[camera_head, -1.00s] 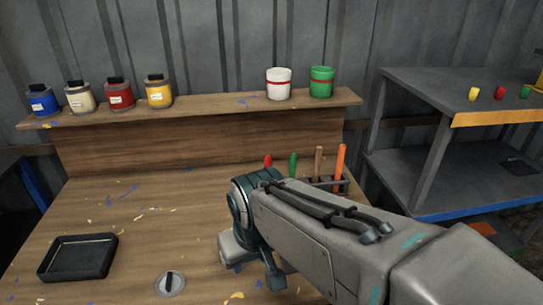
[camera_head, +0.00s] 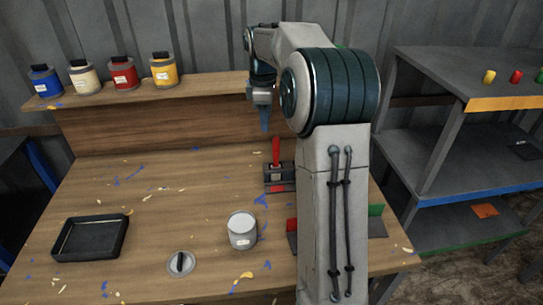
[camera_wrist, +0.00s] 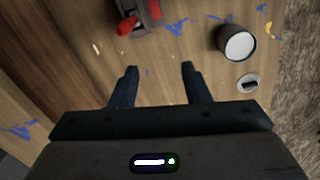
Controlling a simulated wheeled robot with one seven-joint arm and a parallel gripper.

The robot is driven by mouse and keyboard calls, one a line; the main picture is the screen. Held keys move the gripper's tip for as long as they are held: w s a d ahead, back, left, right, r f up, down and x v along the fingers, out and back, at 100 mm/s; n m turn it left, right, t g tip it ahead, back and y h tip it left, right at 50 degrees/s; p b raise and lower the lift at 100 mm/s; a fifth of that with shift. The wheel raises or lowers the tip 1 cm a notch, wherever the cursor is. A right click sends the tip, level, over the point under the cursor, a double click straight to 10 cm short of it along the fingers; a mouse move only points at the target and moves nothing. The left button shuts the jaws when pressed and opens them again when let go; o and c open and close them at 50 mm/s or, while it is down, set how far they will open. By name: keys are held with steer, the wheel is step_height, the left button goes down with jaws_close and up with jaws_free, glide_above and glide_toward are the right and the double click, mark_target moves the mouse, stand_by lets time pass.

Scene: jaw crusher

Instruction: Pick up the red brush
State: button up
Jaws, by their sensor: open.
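The red brush (camera_head: 276,151) stands upright in a dark holder (camera_head: 281,189) on the workbench. In the wrist view the red brush (camera_wrist: 127,25) and part of the holder (camera_wrist: 151,10) show at the top edge, beyond the fingertips. My gripper (camera_head: 264,124) hangs pointing down, a little above and behind the brush in the head view. In the wrist view my gripper (camera_wrist: 160,68) has its two fingers spread apart with nothing between them. My arm hides the right part of the holder area in the head view.
Paint pots, such as the yellow one (camera_head: 164,72), line the back shelf (camera_head: 205,88). A metal rack (camera_head: 470,150) stands right.

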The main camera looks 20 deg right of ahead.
mark_target(276, 137)
steer(key=w+d, duration=0.1)
steer(key=w+d+f+n, duration=0.1)
steer(key=w+d, duration=0.1)
steer(key=w+d+f+n, duration=0.1)
steer(key=d, duration=0.1)
steer(key=shift+w+d, duration=0.15)
steer(key=shift+d+f+n, duration=0.1)
steer(key=shift+f+n, duration=0.2)
steer(key=shift+f, duration=0.05)
step_height(276, 137, down, 8)
steer(key=shift+r+p, duration=0.15)
steer(key=shift+p, duration=0.15)
steer(key=shift+w+f+p, duration=0.15)
steer(key=shift+f+p, duration=0.15)
steer(key=shift+f, duration=1.05)
steer(key=shift+w+f+p, duration=0.15)
steer(key=shift+f+p, duration=0.15)
steer(key=shift+f, duration=1.05)
jaws_close()
